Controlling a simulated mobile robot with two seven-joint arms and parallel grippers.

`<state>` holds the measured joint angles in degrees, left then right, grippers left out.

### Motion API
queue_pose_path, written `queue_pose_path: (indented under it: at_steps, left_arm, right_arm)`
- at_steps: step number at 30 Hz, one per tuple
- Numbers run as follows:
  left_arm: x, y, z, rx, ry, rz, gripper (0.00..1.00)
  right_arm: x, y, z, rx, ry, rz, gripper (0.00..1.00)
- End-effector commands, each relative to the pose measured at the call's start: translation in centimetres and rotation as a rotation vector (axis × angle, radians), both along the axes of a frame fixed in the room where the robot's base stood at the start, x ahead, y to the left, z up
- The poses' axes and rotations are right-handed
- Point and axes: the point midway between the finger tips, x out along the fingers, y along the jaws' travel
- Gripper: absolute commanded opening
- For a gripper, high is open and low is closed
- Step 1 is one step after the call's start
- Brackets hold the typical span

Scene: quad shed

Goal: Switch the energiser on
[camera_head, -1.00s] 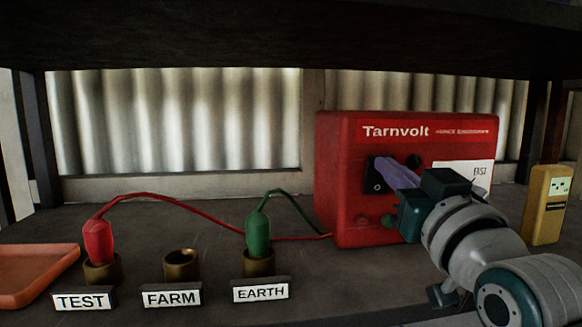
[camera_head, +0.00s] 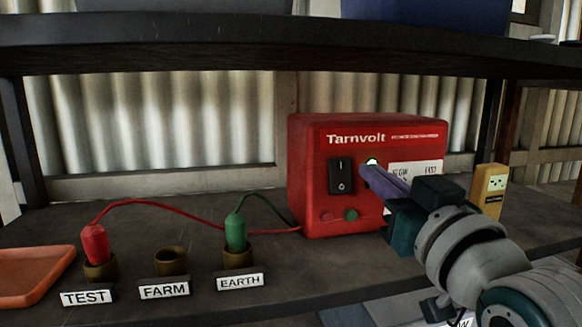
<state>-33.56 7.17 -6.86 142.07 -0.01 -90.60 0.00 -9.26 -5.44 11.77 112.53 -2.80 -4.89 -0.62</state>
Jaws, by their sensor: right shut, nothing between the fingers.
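The energiser is a red box (camera_head: 310,160) labelled Tarnvolt, standing on the shelf. Its black rocker switch (camera_head: 341,176) is in plain view on the front, and a round lamp (camera_head: 373,163) up and right of it glows pale. My right gripper (camera_head: 368,173) is shut and empty, its purple fingertips in front of the box just right of the switch and below the lamp. I cannot tell whether the tips touch the box. A red plug (camera_head: 94,243) stands in the TEST socket and a green plug (camera_head: 236,232) in the EARTH socket. My left gripper is not in view.
The FARM socket (camera_head: 171,261) is empty. An orange tray (camera_head: 35,277) lies at the left. A yellow device (camera_head: 489,190) stands right of the box. An upper shelf (camera_head: 200,55) runs above. Red and green leads run to the box.

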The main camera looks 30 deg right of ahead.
Motion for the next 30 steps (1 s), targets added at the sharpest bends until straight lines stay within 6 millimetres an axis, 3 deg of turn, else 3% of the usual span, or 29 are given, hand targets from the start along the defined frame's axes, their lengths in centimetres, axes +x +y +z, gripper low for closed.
queue_pose_path:
  at_steps: [3,10,30]
  left_arm:
    - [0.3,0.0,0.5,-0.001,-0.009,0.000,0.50]
    - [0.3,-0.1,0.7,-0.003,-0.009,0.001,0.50]
    - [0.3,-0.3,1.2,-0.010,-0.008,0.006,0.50]
  right_arm:
    - [-2.4,0.6,0.5,0.001,0.003,0.000,0.00]
    - [-4.9,1.2,1.1,0.000,0.001,-0.001,0.00]
    - [-5.3,1.4,1.3,0.002,0.018,0.006,0.00]
